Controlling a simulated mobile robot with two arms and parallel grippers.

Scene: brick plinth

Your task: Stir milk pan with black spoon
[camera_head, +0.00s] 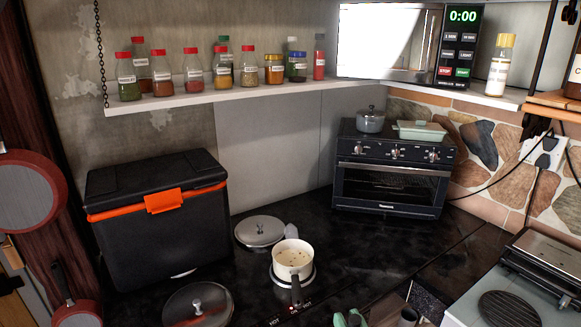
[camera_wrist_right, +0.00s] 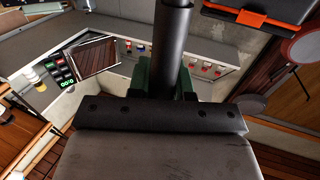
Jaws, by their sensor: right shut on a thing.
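The white milk pan (camera_head: 288,259) stands on a round hotplate in the dark counter in the head view. Its dark handle points toward me, and pale contents with small specks show inside. My right gripper (camera_head: 349,321) shows only as green fingertips at the bottom edge, to the right of the pan and nearer to me. In the right wrist view the gripper (camera_wrist_right: 169,84) is shut on a thick black shaft, the black spoon's handle (camera_wrist_right: 172,45). The spoon's far end is not visible. My left gripper is out of view.
A lid (camera_head: 259,231) lies behind the pan, and a lidded pan (camera_head: 198,306) stands front left. A black cooler box (camera_head: 155,215) is at left, a toaster oven (camera_head: 391,175) at back right. A spice shelf (camera_head: 200,94) hangs above. Counter right of the pan is partly clear.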

